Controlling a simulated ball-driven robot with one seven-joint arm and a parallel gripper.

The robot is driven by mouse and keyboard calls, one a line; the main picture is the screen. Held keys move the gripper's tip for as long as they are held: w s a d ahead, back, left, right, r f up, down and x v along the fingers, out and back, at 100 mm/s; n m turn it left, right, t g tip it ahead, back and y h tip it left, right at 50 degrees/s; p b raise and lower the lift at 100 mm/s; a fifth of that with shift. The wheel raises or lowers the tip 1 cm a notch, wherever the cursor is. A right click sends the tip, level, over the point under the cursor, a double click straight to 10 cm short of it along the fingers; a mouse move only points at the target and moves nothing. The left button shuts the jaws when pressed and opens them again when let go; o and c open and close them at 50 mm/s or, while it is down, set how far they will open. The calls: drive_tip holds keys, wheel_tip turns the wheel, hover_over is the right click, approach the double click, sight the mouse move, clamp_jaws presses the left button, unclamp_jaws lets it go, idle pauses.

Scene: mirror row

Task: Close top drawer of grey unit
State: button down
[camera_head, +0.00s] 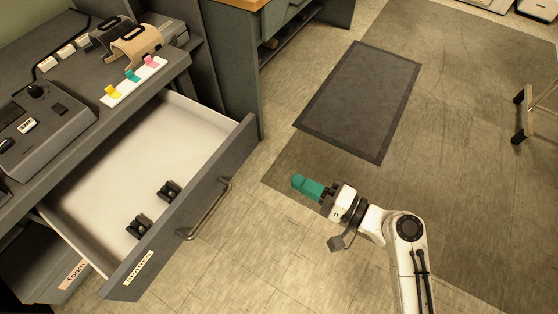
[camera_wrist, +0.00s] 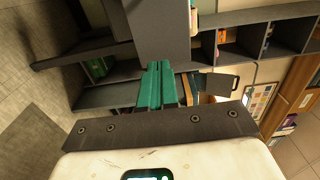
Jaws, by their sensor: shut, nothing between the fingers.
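The top drawer (camera_head: 140,170) of the grey unit is pulled well open in the head view. Its white inside holds two small black items (camera_head: 168,190) near the front panel. The drawer front (camera_head: 190,215) is dark grey, with a metal bar handle (camera_head: 207,210) and a pale label. The grey unit (camera_head: 60,185) stands at the left. My gripper (camera_head: 300,184) is shut and empty, its green fingers pointing left toward the drawer front, with a clear gap to the handle. In the wrist view the green fingers (camera_wrist: 155,85) lie together.
On the unit's top are a grey device (camera_head: 45,125), a strip with coloured clips (camera_head: 133,82) and a tan holder (camera_head: 135,45). A lower drawer labelled foam (camera_head: 70,275) is below. A dark mat (camera_head: 360,95) lies on the floor. Floor between gripper and drawer is clear.

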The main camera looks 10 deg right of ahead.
sight(240, 151)
drive_tip(key=x, duration=1.4)
drive_tip(key=shift+d, duration=0.1)
drive_tip(key=b+x, duration=0.9)
drive_tip(key=x, duration=1.6)
drive_tip(key=shift+w+a, duration=0.3)
drive_tip(key=shift+w+a+r, duration=0.1)
drive_tip(key=shift+w+a, duration=0.05)
drive_tip(key=shift+r, duration=0.15)
drive_tip(key=shift+w+r, duration=0.1)
drive_tip(key=shift+r, duration=0.05)
